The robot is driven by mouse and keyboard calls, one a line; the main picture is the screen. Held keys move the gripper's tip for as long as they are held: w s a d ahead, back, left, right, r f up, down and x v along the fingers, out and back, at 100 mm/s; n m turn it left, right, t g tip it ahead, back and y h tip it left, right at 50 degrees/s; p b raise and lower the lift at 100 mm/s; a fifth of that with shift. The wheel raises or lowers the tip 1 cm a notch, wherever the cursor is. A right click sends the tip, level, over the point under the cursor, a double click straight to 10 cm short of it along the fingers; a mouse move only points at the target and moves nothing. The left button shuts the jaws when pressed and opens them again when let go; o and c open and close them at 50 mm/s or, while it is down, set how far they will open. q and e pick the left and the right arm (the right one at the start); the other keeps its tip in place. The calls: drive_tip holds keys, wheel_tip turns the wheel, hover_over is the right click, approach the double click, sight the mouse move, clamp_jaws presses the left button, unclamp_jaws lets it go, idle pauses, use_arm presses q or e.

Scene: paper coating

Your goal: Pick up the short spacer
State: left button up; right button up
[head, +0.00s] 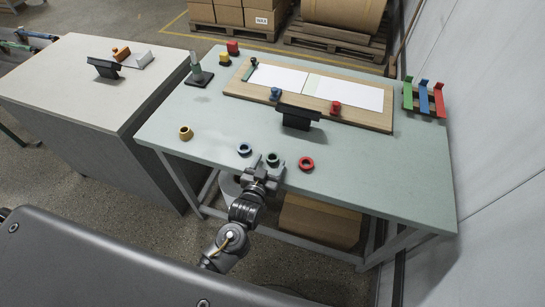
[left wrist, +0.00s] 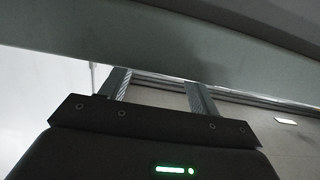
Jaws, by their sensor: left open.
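No part is clearly marked as the short spacer. Several small rings lie near the front of the green table (head: 380,170): a yellow ring (head: 185,132), a blue ring (head: 244,149), a dark green ring (head: 277,162) and a red ring (head: 306,164). My left gripper (head: 265,163) is open and empty at the table's front edge, near the blue and dark green rings. In the left wrist view its two fingers (left wrist: 158,85) stand apart, below a grey-green band that looks like the table edge. No ring shows there. My right gripper is not in view.
A wooden board (head: 240,87) with white sheets lies at the back. A black stand (head: 298,116) is in front of it. A post on a black base (head: 200,78) stands at left. Green, blue and red holders (head: 424,98) stand at right. The front right of the table is clear.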

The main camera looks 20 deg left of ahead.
sight(274, 154)
use_arm(q)
drive_tip(key=w, duration=0.3)
drive_tip(key=shift+w+d+f, duration=0.1)
drive_tip(key=shift+w+f, duration=0.15)
drive_tip(key=shift+f, duration=0.1)
drive_tip(key=shift+s, duration=0.1)
drive_tip(key=c, duration=1)
drive_tip(key=shift+c, duration=0.2)
drive_tip(key=shift+r, duration=0.1)
